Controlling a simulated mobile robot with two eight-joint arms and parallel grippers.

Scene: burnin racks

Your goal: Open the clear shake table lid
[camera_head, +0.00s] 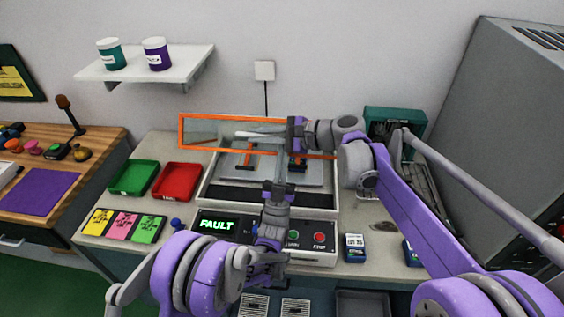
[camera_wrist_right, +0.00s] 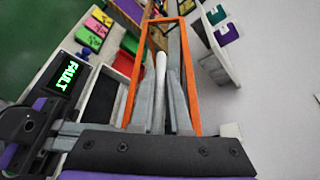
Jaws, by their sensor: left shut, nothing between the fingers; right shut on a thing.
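The clear shake table lid (camera_head: 200,131) has an orange frame and stands raised along the back of the shake table (camera_head: 212,192). Its frame also shows in the right wrist view (camera_wrist_right: 192,88). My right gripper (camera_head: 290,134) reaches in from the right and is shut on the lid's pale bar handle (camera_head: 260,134). In the right wrist view the handle (camera_wrist_right: 160,80) runs between the fingers. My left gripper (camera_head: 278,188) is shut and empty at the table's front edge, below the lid. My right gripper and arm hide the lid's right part.
The control panel (camera_head: 321,228) at the front has a display (camera_head: 217,225) reading FAULT. Green (camera_head: 134,178) and red (camera_head: 177,182) trays and coloured cards (camera_head: 122,225) lie left. A large grey cabinet (camera_head: 490,110) stands right. A wall shelf (camera_head: 150,67) holds two cups.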

